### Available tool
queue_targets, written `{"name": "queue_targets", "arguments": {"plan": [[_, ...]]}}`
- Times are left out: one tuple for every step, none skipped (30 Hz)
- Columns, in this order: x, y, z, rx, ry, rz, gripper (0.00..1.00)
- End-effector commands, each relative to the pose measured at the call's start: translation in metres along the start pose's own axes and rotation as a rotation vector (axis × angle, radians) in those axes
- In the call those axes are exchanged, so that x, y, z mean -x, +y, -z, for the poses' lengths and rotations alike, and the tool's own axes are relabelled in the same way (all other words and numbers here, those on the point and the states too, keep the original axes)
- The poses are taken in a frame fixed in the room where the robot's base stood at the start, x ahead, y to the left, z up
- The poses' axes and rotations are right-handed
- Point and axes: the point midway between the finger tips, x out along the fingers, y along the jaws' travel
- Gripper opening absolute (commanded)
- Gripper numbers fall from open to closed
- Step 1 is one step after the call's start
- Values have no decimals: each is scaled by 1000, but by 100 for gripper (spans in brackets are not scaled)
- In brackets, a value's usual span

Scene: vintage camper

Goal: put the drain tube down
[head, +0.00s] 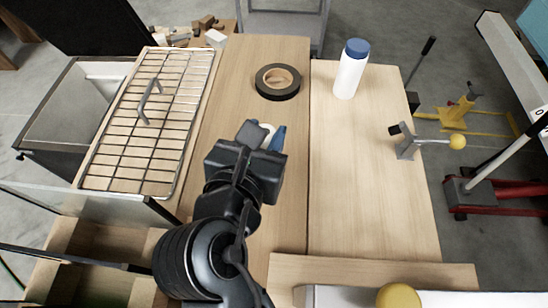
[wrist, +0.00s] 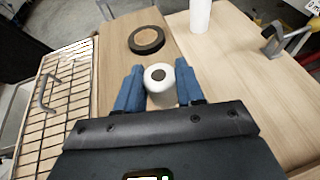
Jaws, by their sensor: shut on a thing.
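The drain tube (wrist: 158,94) appears in the wrist view as a short white cylinder, seen end-on, with a dark round centre. My gripper (wrist: 160,88) is shut on it, one blue finger on each side. In the head view, my gripper (head: 265,136) is over the left wooden board, short of the black tape ring. Only a small pale part of the tube shows there, and my wrist hides the rest. I cannot tell whether its lower end touches the board.
The black tape ring (head: 278,82) lies ahead on the left board (head: 225,100). A white bottle with a blue cap (head: 351,70) and a yellow-knobbed clamp (head: 406,148) stand on the right board (head: 350,190). A wire rack (head: 105,155) with a grey handle is at left. The right board's middle is clear.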

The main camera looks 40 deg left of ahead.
Motion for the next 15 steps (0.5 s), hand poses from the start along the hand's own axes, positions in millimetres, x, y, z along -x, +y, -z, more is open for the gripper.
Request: {"name": "queue_targets", "arguments": {"plan": [[-3, 0, 9, 3, 1, 1, 7], [-4, -1, 12, 2, 0, 1, 7], [-6, 0, 15, 2, 0, 1, 7], [-6, 0, 17, 1, -1, 1, 7], [-7, 0, 19, 0, -1, 1, 7], [-8, 0, 21, 0, -1, 1, 7], [-8, 0, 23, 0, 0, 1, 7], [-9, 0, 25, 0, 0, 1, 7], [-10, 0, 29, 2, 1, 1, 7], [-12, -1, 32, 2, 1, 1, 7], [-13, -1, 36, 2, 0, 1, 7], [-15, -1, 41, 3, 0, 2, 7], [-17, -1, 46, 3, 1, 2, 7], [-18, 0, 49, 2, 0, 1, 7], [-19, 0, 53, 2, 0, 0, 7]]}}
